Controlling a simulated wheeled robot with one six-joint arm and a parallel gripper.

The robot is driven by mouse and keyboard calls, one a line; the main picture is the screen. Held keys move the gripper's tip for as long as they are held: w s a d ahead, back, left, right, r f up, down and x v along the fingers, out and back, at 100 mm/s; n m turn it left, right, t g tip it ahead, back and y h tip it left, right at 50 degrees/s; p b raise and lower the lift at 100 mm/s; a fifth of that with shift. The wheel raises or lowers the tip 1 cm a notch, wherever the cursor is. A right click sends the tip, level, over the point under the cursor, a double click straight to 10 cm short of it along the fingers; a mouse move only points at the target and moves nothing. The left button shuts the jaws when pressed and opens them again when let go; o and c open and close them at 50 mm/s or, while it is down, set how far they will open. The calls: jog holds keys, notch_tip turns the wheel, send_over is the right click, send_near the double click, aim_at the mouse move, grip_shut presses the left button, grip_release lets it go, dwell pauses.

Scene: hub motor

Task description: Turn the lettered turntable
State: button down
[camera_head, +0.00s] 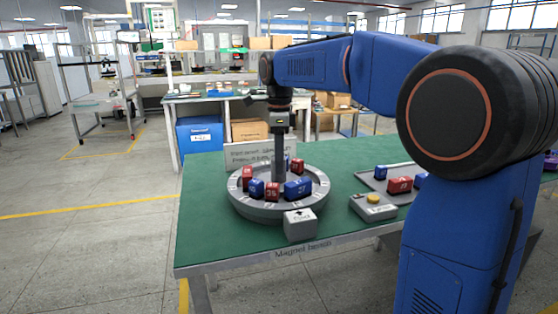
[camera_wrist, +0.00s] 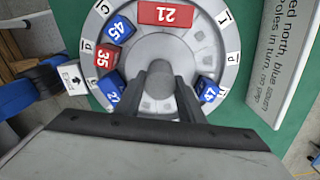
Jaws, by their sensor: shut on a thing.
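The round grey turntable (camera_head: 280,212) stands on the green bench, with red and blue numbered blocks around its ring. In the wrist view the turntable (camera_wrist: 222,22) shows letters on white marks around its rim. A red block 21 (camera_wrist: 166,13), a blue block 45 (camera_wrist: 119,30), a red block 35 (camera_wrist: 107,57) and a blue block 47 (camera_wrist: 207,90) sit on it. My gripper (camera_head: 278,180) points straight down at the turntable's middle. In the wrist view its fingers (camera_wrist: 169,75) are shut on the grey centre hub (camera_wrist: 168,50); the grip itself is partly hidden.
A box with a yellow button (camera_head: 373,207) and a tray (camera_head: 372,182) with blocks are to the right. A sign (camera_head: 246,153) stands behind. Bare green bench (camera_head: 205,230) lies left.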

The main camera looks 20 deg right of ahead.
jog(key=shift+m, duration=0.4)
dwell(0.3)
jog(key=c, duration=1.2)
grip_release()
jog(key=shift+r, duration=0.15)
notch_tip(320, 180, up, 17)
jog(key=shift+r, duration=0.1)
